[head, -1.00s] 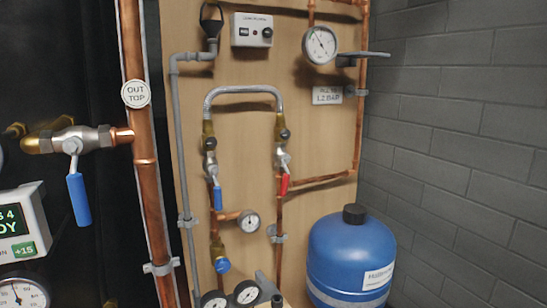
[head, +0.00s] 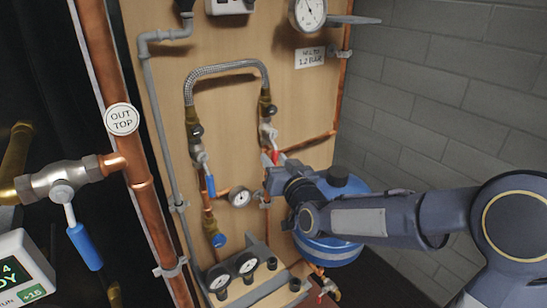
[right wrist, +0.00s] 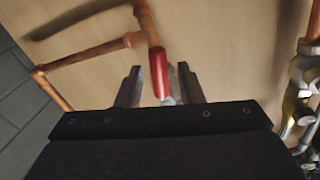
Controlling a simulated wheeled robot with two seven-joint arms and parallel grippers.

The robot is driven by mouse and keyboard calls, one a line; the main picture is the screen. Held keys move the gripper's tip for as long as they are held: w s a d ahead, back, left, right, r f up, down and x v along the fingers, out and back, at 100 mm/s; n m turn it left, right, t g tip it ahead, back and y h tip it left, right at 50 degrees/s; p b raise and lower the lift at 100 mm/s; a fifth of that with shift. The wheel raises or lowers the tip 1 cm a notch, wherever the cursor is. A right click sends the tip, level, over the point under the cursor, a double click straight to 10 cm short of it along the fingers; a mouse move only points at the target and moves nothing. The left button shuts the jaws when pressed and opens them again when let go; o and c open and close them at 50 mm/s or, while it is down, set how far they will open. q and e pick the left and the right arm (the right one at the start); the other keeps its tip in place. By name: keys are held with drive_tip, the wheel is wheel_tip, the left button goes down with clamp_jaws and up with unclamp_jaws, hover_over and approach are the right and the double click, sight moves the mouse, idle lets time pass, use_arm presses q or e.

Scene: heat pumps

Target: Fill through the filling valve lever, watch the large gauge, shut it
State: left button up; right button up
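A braided filling hose (head: 225,70) loops between two valves on the wooden board. The left valve has a blue lever (head: 211,186), the right one a red lever (head: 275,157); both hang down roughly along their pipes. My right gripper (head: 268,177) is at the lower end of the red lever. In the right wrist view its two fingers are apart, with the red lever (right wrist: 159,72) between them; contact cannot be told. The large gauge (head: 309,12) is at the top, partly cut off, its needle toward the upper left. A "fill to 1.2 bar" sign (head: 310,57) is below it. My left gripper is out of view.
A blue tank (head: 330,252) stands behind my right arm. A small gauge (head: 240,197) is left of the gripper, and two more gauges (head: 219,278) are below. A thick copper pipe (head: 128,150) and a blue-handled valve (head: 86,245) are at left. A grey brick wall is at right.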

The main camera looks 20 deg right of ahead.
drive_tip(key=shift+w+a, duration=0.1)
drive_tip(key=shift+w, duration=0.5)
clamp_jaws()
